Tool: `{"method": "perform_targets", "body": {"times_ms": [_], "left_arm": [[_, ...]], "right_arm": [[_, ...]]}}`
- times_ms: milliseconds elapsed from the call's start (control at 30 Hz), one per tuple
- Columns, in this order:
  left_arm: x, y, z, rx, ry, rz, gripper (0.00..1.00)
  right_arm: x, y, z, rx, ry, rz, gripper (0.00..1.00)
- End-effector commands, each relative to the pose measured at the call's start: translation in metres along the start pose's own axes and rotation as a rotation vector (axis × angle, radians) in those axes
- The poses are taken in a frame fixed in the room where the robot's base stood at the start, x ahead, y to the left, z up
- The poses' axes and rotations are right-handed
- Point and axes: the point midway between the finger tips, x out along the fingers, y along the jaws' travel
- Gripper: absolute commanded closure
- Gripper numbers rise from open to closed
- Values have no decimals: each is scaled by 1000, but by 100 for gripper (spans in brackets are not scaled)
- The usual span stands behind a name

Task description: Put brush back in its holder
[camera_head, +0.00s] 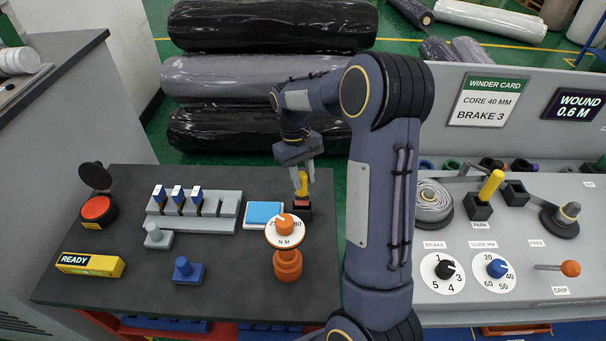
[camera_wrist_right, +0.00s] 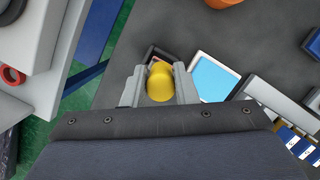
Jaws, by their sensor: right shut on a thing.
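The brush shows as an upright yellow handle (camera_head: 302,184) at the back right of the dark table; its lower end is hidden. My right gripper (camera_head: 303,181) is shut on this yellow handle, and in the right wrist view the rounded yellow top (camera_wrist_right: 160,83) sits between the two fingers. A small black holder with a dark red part (camera_head: 301,208) is directly beneath the handle. In the right wrist view a dark edge of it (camera_wrist_right: 152,55) shows beside the fingers. I cannot tell how far the brush is inside it. My left gripper is not in view.
A blue-topped tray (camera_head: 264,214) and an orange dial stand (camera_head: 287,260) are close to the holder. A grey rack (camera_head: 228,206) with blue-topped pieces stands to the left. Another yellow handle (camera_head: 491,184) stands in a black block on the right console.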

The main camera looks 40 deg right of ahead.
Motion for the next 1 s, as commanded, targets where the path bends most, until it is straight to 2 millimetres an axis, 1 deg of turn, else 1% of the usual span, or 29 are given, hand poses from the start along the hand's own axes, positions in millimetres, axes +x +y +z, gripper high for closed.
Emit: {"method": "perform_targets", "body": {"times_ms": [467, 1000], "left_arm": [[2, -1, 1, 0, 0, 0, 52], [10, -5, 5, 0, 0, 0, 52]], "right_arm": [[3, 0, -1, 0, 0, 0, 100], [18, 0, -5, 0, -1, 0, 100]]}}
